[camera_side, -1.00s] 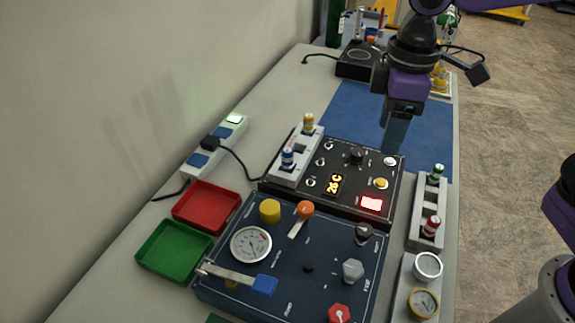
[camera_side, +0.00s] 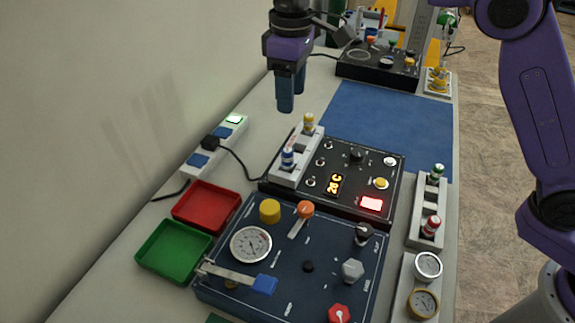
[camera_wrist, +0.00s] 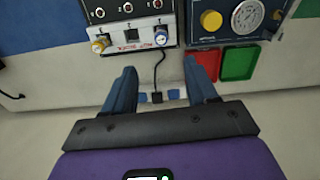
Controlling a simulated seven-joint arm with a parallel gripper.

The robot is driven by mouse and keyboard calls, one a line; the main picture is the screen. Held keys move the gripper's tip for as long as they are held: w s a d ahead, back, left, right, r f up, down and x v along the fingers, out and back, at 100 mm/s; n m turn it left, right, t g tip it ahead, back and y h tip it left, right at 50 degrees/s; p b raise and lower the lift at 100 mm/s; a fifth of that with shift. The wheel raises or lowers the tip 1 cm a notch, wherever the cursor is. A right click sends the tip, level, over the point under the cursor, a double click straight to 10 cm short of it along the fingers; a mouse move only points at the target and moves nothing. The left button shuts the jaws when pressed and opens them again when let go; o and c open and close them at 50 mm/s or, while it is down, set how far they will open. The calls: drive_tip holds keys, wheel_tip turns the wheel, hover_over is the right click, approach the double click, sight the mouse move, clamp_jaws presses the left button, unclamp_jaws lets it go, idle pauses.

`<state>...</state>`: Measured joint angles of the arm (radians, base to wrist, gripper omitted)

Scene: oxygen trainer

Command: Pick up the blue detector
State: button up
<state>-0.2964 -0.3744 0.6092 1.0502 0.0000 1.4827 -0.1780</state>
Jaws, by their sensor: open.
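The blue detector (camera_side: 288,157), a small white body with a blue band, stands upright in the near slot of a light-grey rack (camera_side: 283,178). In the wrist view it shows at the rack's right end (camera_wrist: 161,38). A yellow detector (camera_side: 308,123) stands in the far slot, with an empty slot between them. My gripper (camera_side: 291,92) is open and empty, pointing down, above and beyond the rack in the side view. In the wrist view its blue fingers (camera_wrist: 160,75) are spread, with the rack ahead of them.
A black panel (camera_side: 345,155) with a lit display adjoins the rack. A dark blue gauge panel (camera_side: 320,270), red tray (camera_side: 206,194) and green tray (camera_side: 173,240) lie nearer. A power strip (camera_side: 215,150) with a cable is left. Another rack (camera_side: 430,195) holds green and red detectors.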

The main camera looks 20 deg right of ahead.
approach(287, 150)
drive_tip(key=f, duration=0.5)
drive_tip(key=shift+s+d+f, duration=0.2)
drive_tip(key=shift+d, duration=0.15)
drive_tip(key=shift+w+a+f, duration=0.1)
drive_tip(key=shift+a+f, duration=0.05)
drive_tip(key=shift+f, duration=1.3)
drive_tip(key=shift+w+a+f, duration=0.1)
drive_tip(key=shift+a+f, duration=0.05)
drive_tip(key=shift+f, duration=1.25)
clamp_jaws()
